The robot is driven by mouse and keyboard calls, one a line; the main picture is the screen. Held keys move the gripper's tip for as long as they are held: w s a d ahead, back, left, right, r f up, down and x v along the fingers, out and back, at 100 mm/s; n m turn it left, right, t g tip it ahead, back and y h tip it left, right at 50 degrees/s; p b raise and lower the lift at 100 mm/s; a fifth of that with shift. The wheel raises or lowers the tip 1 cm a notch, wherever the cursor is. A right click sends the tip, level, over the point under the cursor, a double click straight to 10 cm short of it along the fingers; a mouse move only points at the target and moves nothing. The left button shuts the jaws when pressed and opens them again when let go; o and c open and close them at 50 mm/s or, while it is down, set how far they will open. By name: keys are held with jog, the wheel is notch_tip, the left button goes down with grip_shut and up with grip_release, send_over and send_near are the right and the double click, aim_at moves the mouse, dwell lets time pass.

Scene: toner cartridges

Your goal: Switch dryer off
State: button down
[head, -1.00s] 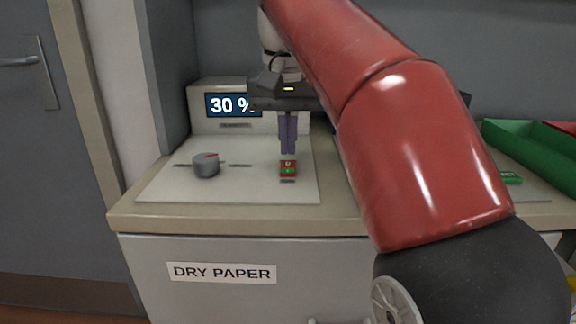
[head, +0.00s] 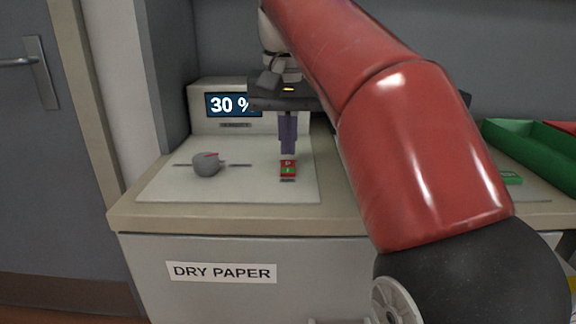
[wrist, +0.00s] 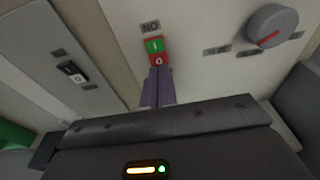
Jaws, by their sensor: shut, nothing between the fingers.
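The dryer switch (head: 288,168) is a small rocker with a red half marked O and a green half marked I, set in the pale panel. In the wrist view the switch (wrist: 155,49) has its red half nearest my fingers. My gripper (head: 288,151) points down with its purple fingers shut and empty, just behind and above the red half. In the wrist view the gripper (wrist: 158,74) has its tips right at the red edge. I cannot tell whether they touch it.
A grey dial (head: 206,164) with a red mark sits left of the switch. A display (head: 227,105) behind reads 30 %. A label (head: 222,272) on the cabinet front reads DRY PAPER. A green bin (head: 530,150) stands at the right.

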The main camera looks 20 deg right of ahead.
aim_at(288, 164)
jog(key=shift+f+b, duration=0.55)
jog(key=shift+f, duration=0.25)
jog(key=shift+r, duration=0.1)
notch_tip(288, 164, up, 3)
jog(key=p, duration=0.3)
jog(key=shift+r, duration=1.9)
jog(key=shift+s, duration=0.1)
